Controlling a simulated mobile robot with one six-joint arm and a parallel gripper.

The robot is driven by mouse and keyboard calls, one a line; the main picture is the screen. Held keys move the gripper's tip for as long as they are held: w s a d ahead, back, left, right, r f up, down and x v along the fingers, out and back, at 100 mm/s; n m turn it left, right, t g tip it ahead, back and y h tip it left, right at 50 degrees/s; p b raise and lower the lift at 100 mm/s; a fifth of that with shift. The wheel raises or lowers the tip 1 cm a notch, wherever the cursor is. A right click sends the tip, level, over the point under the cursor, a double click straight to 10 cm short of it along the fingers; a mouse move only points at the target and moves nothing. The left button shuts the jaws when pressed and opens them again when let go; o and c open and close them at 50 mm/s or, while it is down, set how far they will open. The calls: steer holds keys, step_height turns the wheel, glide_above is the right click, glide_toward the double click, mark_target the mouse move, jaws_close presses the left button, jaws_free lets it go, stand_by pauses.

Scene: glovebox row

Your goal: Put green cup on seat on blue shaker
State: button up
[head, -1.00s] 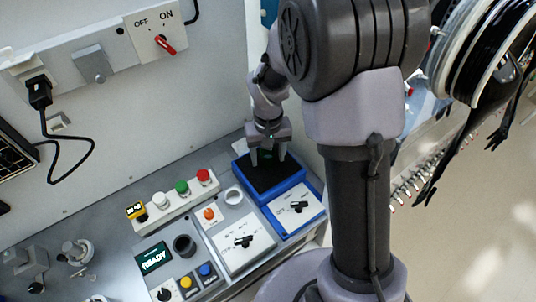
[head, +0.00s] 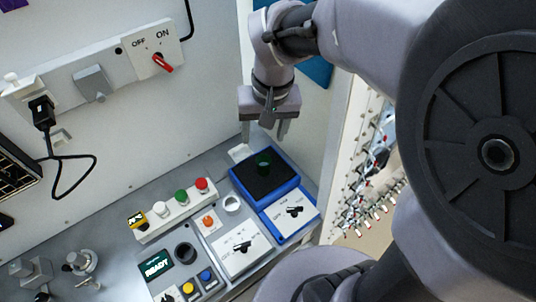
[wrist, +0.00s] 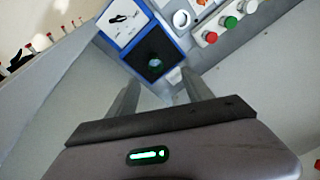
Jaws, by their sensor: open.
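The blue shaker (head: 240,178) stands on the bench with a black top pad and a white dial panel (head: 292,211) at its front. The green cup (head: 264,162) is upright on the black pad, toward its back part. In the wrist view the cup (wrist: 155,60) shows on the dark pad of the shaker (wrist: 128,66). I cannot make out a separate seat under the cup. My gripper (head: 264,138) is open and empty, above and behind the cup and apart from it. Its fingers (wrist: 158,90) are spread in the wrist view.
A button strip with red (head: 202,185), green and white caps lies left of the shaker. A white ring (head: 232,204), a dial box (head: 240,246) and a READY display (head: 156,265) are nearby. The wall panel with an ON/OFF switch (head: 162,62) rises behind.

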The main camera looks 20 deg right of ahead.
steer(key=s+a+r+m+t+y, duration=0.1)
steer(key=s+r+t, duration=0.15)
steer(key=s, duration=0.45)
steer(key=s+a+r+m+t, duration=0.1)
steer(key=s+a+r+t, duration=0.15)
steer(key=s, duration=0.45)
step_height(320, 180, down, 11)
steer(key=b, duration=1.1)
steer(key=shift+d+r+g, duration=0.2)
steer(key=shift+d+g, duration=0.2)
steer(key=shift+s, duration=0.1)
